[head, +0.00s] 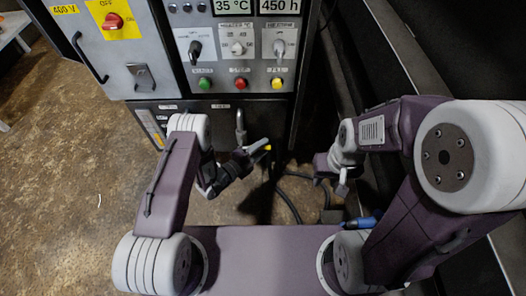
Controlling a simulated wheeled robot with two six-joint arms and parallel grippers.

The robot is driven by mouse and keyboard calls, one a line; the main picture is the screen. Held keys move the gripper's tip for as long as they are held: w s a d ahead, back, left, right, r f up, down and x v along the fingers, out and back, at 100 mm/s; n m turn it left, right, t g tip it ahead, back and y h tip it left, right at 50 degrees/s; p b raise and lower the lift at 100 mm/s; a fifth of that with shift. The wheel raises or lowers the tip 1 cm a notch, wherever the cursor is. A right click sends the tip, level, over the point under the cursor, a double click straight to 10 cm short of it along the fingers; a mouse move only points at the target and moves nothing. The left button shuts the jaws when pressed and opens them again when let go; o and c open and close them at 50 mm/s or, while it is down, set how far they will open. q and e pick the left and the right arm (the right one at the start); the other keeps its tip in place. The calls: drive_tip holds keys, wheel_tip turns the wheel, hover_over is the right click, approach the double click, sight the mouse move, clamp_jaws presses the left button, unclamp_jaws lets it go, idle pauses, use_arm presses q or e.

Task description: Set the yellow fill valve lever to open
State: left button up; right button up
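The yellow fill valve lever (267,148) shows only as a small yellow patch at the low front of the cabinet, below and right of a grey bent pipe (240,124). My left gripper (256,150) reaches in from the left, with its fingertips right at the yellow patch. The fingers hide most of the lever, so I cannot tell whether they touch or hold it, or which way it is turned. My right gripper (341,190) hangs to the right, apart from the lever; its fingers are too small to read.
The control cabinet (150,85) stands ahead, with a red rotary switch (113,20), green (204,83), red (240,82) and yellow (277,83) buttons above the lever. Black cables (288,200) lie on the floor between my arms. Brown floor (60,190) is open at left.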

use_arm(q)
drive_tip(key=shift+w+d, duration=0.25)
drive_tip(key=shift+d, duration=0.05)
drive_tip(key=shift+c, duration=0.3)
clamp_jaws()
idle(1.0)
